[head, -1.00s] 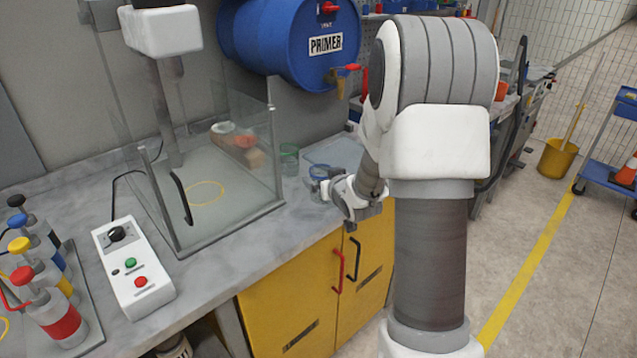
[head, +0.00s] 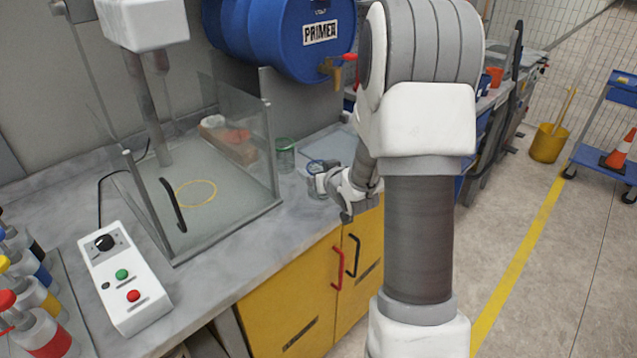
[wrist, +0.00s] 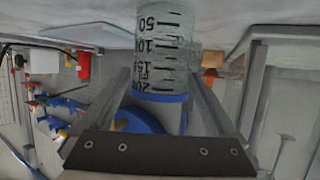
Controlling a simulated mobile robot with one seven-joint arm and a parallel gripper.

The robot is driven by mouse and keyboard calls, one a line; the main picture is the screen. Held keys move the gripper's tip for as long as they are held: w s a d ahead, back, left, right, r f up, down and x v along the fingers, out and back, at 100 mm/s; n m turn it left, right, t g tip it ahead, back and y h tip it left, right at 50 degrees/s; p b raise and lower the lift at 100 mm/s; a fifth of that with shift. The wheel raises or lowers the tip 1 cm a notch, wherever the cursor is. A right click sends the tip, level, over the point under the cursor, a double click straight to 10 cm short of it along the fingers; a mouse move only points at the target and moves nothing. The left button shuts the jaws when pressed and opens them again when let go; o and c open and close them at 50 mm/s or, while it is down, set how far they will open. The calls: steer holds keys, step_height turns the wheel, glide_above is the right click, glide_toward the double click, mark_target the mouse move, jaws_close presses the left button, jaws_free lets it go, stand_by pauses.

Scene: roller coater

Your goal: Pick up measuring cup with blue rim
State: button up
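The clear measuring cup with a blue rim (head: 316,165) stands on the grey counter, to the right of the glass enclosure. In the wrist view, which looks upside down, the cup (wrist: 163,62) shows black scale marks and its blue rim between my two fingers. My gripper (head: 322,184) is at the cup's right front side in the head view. Its fingers are spread and their tips flank the cup (wrist: 160,80). I cannot tell whether either finger touches it. The gripper hides part of the cup in the head view.
A green-rimmed clear cup (head: 285,155) stands close on the left. The glass enclosure (head: 225,215) is further left, with a control box (head: 125,278) in front. A blue primer drum (head: 285,35) with a tap is above and behind. Yellow cabinet doors (head: 290,305) lie below the counter edge.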

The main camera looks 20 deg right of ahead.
steer(key=c, duration=1.1)
